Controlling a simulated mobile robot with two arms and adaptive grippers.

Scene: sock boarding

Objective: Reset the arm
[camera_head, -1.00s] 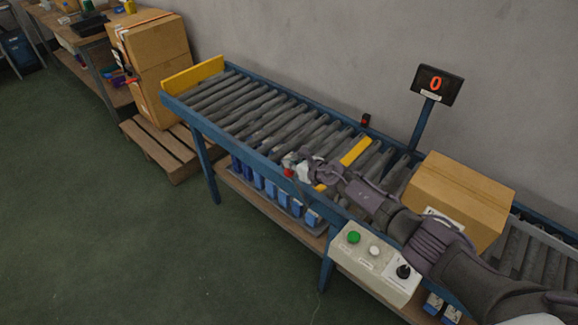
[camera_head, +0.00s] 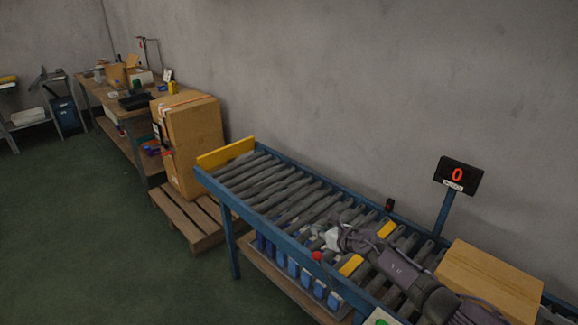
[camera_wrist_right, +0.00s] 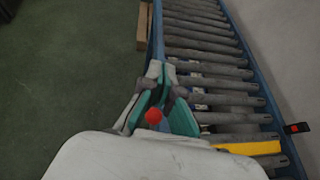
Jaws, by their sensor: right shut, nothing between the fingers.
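My right arm comes in from the lower right in the head view and reaches over the roller conveyor (camera_head: 265,189). My right gripper (camera_head: 320,243) is at the arm's far end, over the conveyor's near side. In the right wrist view the right gripper (camera_wrist_right: 162,90) shows two fingers with green inner faces close together, holding nothing. It is above the near blue rail, with a red knob (camera_wrist_right: 153,116) showing just in front of it. My left gripper is in neither view.
A cardboard box (camera_head: 488,281) sits on the conveyor to the right of my arm. A display post (camera_head: 458,175) reads 0. Green floor (camera_head: 90,240) is clear in front.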

